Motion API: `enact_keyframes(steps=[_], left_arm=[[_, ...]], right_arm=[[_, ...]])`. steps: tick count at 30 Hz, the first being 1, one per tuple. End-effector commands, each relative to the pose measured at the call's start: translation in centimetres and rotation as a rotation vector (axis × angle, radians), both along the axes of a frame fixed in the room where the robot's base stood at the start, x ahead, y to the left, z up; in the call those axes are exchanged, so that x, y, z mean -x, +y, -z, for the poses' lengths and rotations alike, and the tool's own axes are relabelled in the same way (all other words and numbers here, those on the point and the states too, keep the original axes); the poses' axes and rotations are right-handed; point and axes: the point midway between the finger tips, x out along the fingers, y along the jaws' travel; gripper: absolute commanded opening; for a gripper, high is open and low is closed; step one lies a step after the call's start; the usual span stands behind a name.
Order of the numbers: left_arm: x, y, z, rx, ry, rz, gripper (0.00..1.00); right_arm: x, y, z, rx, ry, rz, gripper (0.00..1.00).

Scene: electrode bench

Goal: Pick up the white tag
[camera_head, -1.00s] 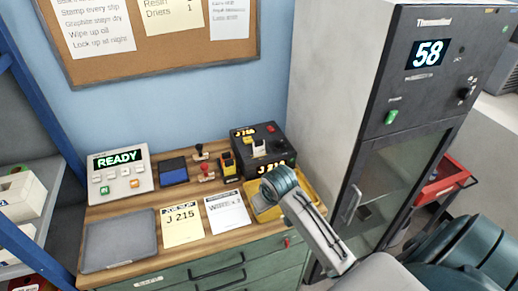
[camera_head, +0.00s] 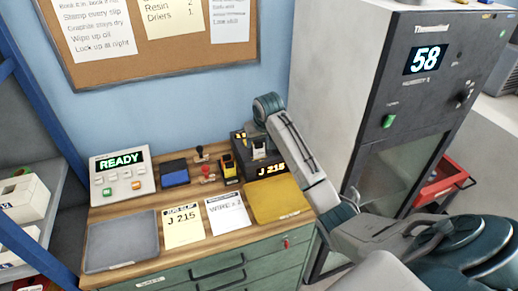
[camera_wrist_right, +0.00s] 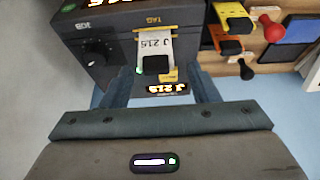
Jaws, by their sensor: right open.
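The white tag (camera_wrist_right: 154,49), printed with J and digits, sticks out of the front of the black tag machine (camera_wrist_right: 90,45) in the right wrist view. A black part covers its lower end. In the head view only a small pale piece of the tag (camera_head: 258,142) shows beside my arm. My right gripper (camera_wrist_right: 160,90) is open, with one finger at each side of the tag's lower end and the machine's lit display. I cannot tell whether the fingers touch anything. In the head view my right gripper (camera_head: 254,134) is over the machine, partly hidden. My left gripper is not in view.
A yellow tray (camera_head: 285,205) lies in front of the machine. Left of it are a paper sheet (camera_head: 228,217), a job slip (camera_head: 183,229) and a grey mat (camera_head: 122,242). A tall cabinet (camera_head: 405,110) rises at the right.

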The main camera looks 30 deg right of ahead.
Motion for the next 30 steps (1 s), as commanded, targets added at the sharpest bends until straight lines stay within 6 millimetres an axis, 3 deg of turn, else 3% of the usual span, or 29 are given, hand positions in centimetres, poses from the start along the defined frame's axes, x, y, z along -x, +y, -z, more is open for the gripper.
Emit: enact_keyframes(steps=[11, 17, 25, 30], left_arm=[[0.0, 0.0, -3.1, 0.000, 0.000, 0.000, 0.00], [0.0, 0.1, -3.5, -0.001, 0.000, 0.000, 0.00], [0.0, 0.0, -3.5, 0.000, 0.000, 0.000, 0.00], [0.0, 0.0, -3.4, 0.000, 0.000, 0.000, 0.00]], right_arm=[[-1.3, -0.9, 3.0, 0.000, 0.004, 0.000, 0.55], [-2.1, -1.0, 5.1, 0.000, 0.001, -0.001, 0.55], [-2.2, -1.1, 5.4, 0.001, -0.001, -0.002, 0.55], [-2.2, -1.1, 5.4, 0.001, -0.001, -0.002, 0.21]])
